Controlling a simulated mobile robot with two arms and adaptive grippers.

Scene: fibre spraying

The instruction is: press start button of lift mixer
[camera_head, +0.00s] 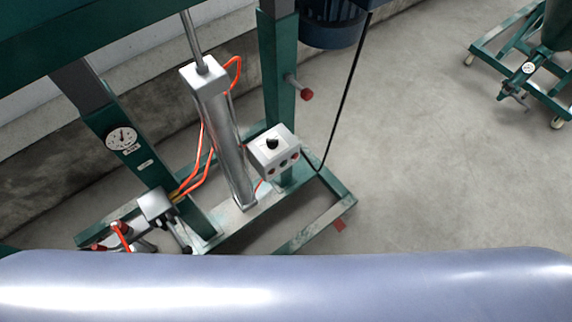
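The lift mixer (270,90) is a green steel frame with a silver upright cylinder and orange hoses. A grey control box (273,152) is fixed on its right post. The box has a black knob (272,143) on top and several small round buttons (284,162) in red and dark colours on its front face. The buttons are too small to tell which one is start. Neither of my grippers shows in the head view.
A smooth blue-grey surface (290,290) spans the bottom of the picture. A round gauge (121,138) sits on the left post. A dark blue motor (332,22) with a hanging black cable is at the top. A green wheeled frame (530,60) stands at upper right. The concrete floor (430,165) between is clear.

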